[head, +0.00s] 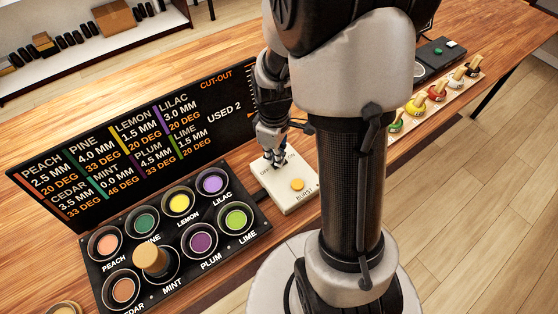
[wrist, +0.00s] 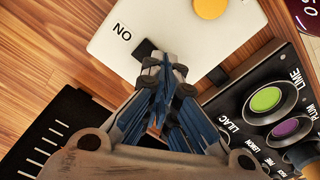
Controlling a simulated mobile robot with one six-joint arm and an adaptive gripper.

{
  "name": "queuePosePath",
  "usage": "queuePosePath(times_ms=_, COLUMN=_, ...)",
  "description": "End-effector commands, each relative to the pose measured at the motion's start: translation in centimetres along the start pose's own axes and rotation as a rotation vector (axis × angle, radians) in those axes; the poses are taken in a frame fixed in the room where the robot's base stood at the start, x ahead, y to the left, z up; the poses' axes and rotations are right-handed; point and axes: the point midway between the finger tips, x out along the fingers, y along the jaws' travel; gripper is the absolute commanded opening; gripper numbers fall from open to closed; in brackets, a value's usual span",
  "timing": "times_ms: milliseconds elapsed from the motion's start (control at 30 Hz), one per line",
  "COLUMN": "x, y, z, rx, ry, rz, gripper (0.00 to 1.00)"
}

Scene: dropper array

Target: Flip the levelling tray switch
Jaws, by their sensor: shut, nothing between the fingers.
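The white switch box (head: 299,201) stands on the wooden table, with "OFF" and "ON" lettering at its far end. In the wrist view the white box (wrist: 185,32) has a small black switch part (wrist: 145,48) beside the word "ON". My gripper (head: 277,165) is over the lettered end of the box. In the wrist view my gripper (wrist: 164,65) is shut and empty, its fingertips right at the black part. The fingers hide most of the switch, so I cannot tell its position or whether they touch it.
A round orange button (head: 297,184) marked "BURST" sits on the same box. The black dropper array (head: 177,222) with coloured cups stands to its left, with a cork-coloured knob (head: 150,258) above it. A black recipe board (head: 137,143) stands behind. My arm blocks the table's middle right.

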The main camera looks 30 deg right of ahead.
Motion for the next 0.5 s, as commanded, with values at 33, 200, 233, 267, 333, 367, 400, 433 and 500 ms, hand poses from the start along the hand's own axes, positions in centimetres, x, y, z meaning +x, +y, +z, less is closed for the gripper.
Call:
queuePosePath(times_ms=33, x=0.14, y=-0.01, z=0.01, rx=0.0, ry=0.0, rz=0.0, gripper=0.0)
queuePosePath(times_ms=200, x=0.4, y=-0.01, z=0.01, rx=0.0, ry=0.0, rz=0.0, gripper=0.0)
queuePosePath(times_ms=233, x=0.44, y=-0.01, z=0.01, rx=0.0, ry=0.0, rz=0.0, gripper=0.0)
queuePosePath(times_ms=267, x=0.49, y=-0.01, z=0.01, rx=0.0, ry=0.0, rz=0.0, gripper=0.0)
queuePosePath(times_ms=333, x=0.59, y=-0.01, z=0.01, rx=0.0, ry=0.0, rz=0.0, gripper=0.0)
queuePosePath(times_ms=367, x=0.64, y=-0.01, z=0.01, rx=0.0, ry=0.0, rz=0.0, gripper=0.0)
queuePosePath(times_ms=400, x=0.7, y=-0.01, z=0.01, rx=0.0, ry=0.0, rz=0.0, gripper=0.0)
queuePosePath(times_ms=433, x=0.74, y=-0.01, z=0.01, rx=0.0, ry=0.0, rz=0.0, gripper=0.0)
queuePosePath(times_ms=500, x=0.85, y=-0.02, z=0.01, rx=0.0, ry=0.0, rz=0.0, gripper=0.0)
